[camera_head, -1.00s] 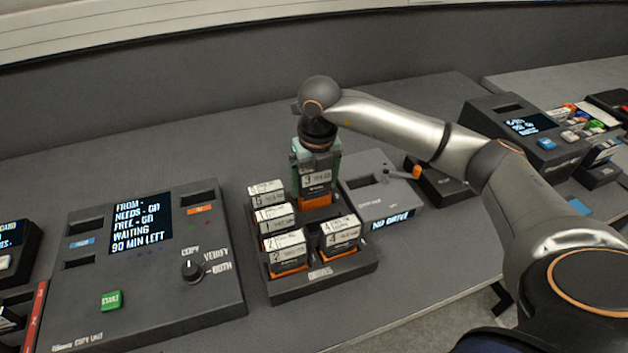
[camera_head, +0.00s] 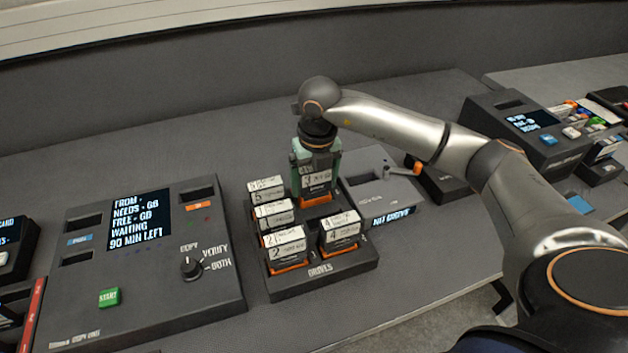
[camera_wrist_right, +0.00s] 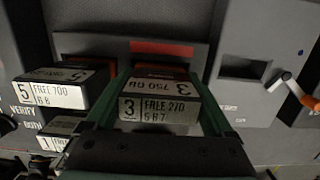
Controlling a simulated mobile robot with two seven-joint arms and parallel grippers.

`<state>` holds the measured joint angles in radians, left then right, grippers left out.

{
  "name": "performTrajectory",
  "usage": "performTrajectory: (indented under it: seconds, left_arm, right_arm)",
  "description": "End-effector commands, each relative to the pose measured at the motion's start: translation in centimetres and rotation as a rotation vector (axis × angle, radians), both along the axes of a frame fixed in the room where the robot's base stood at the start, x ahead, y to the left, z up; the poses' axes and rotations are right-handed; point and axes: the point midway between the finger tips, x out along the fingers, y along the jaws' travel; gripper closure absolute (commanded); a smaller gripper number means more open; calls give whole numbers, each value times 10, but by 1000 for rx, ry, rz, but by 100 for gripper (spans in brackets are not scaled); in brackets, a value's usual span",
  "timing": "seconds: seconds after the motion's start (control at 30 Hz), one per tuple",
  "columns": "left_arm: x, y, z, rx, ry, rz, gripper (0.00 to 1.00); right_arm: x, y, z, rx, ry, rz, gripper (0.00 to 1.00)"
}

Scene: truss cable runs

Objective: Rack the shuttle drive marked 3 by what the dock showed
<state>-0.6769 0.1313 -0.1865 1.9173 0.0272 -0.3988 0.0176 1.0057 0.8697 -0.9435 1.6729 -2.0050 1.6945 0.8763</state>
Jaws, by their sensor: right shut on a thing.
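My right gripper (camera_head: 316,165) is shut on the drive marked 3 (camera_head: 317,188), which is upright with an orange base. It is at the back right bay of the drive rack (camera_head: 325,283); I cannot tell if it is fully seated. In the right wrist view, drive 3 (camera_wrist_right: 158,108) sits between the fingers, its label reading 750 GB and what looks like free 270. The dock (camera_head: 378,190), right of the rack, has a display reading NO DRIVE and an orange-tipped lever. My left gripper is not in view.
Drives 5 (camera_head: 267,190), 1 (camera_head: 274,216), 2 (camera_head: 286,247) and 4 (camera_head: 340,231) stand in the rack close around the held drive. A copy unit (camera_head: 225,270) with a waiting message stands left. Another device (camera_head: 525,135) with a small screen is at right.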

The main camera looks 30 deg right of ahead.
Motion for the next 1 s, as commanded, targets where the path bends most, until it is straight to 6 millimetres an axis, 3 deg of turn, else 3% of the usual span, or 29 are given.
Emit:
performTrajectory:
  seconds: [0.6,0.63,0.73,1.0]
  left_arm:
    - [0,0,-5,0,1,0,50]
    - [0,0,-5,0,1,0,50]
    - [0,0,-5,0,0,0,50]
    - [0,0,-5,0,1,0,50]
  right_arm:
    - [0,0,-6,0,-2,0,100]
    - [0,0,-6,0,-2,0,10]
    - [0,0,-6,0,-1,0,0]
    - [0,0,-7,-1,1,0,0]
